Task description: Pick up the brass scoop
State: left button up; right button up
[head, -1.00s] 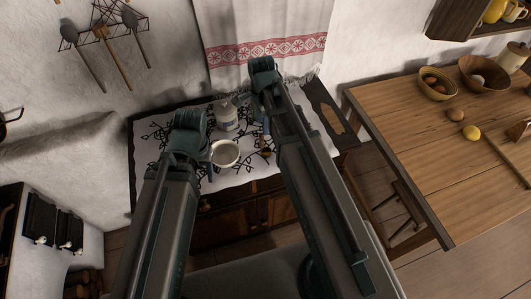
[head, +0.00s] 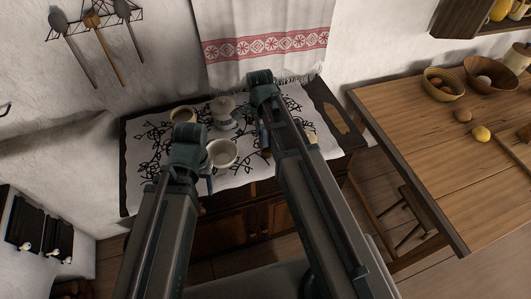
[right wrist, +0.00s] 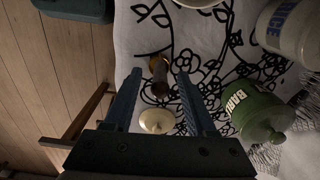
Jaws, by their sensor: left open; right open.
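A small thing with a dark brown handle and a brass-coloured end, which looks like the brass scoop (right wrist: 158,66), lies on the patterned cloth. It shows between and just beyond the fingertips of my right gripper (right wrist: 160,76), which is open and empty. In the head view my right gripper (head: 265,136) is over the cloth, right of the white bowl, and its arm hides part of that area. My left gripper (head: 209,183) is by the cloth's front edge, left of the bowl, largely hidden by its own wrist.
On the cloth (head: 147,175) stand a white bowl (head: 223,153), a white lidded jar (head: 223,112) and a brown-rimmed bowl (head: 183,114). The right wrist view shows a green jar (right wrist: 257,112) close right of the fingers and a cream round thing (right wrist: 157,121) between them. A wooden table (head: 430,150) stands right.

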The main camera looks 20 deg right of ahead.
notch_tip(320, 180, down, 3)
jog(key=shift+r+b, duration=0.15)
jog(key=shift+b, duration=0.7)
pick_arm(q)
notch_tip(320, 180, down, 3)
jog(key=shift+r, duration=0.2)
pick_arm(e)
jog(key=shift+r, duration=0.1)
grip_shut()
